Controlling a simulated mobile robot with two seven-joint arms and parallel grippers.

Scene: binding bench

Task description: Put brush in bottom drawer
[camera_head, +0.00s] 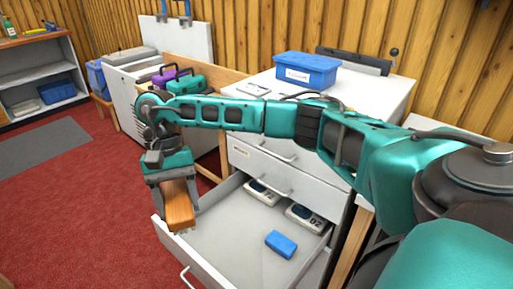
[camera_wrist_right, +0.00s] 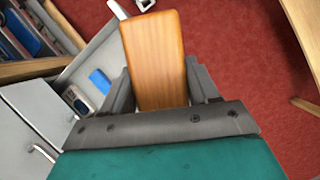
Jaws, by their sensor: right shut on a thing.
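The brush (camera_head: 178,207), with an orange-brown wooden body, is held in my right gripper (camera_head: 172,184). It also shows in the right wrist view (camera_wrist_right: 155,58), between the two dark fingers of that gripper (camera_wrist_right: 160,90). The bottom drawer (camera_head: 215,238) is pulled out from the white cabinet. The brush is at the drawer's left front corner in the head view, overlapping its rim; how high it is above the rim I cannot tell. Its bristles are not clearly visible. My left gripper is not in view.
A blue block (camera_head: 281,243) and two pale devices with dark screens lie in the drawer, leaving bare floor around them. Shut drawers (camera_head: 262,166) are above it. A blue bin (camera_head: 306,70) stands on the cabinet top. Red carpet (camera_head: 75,215) lies open at the left.

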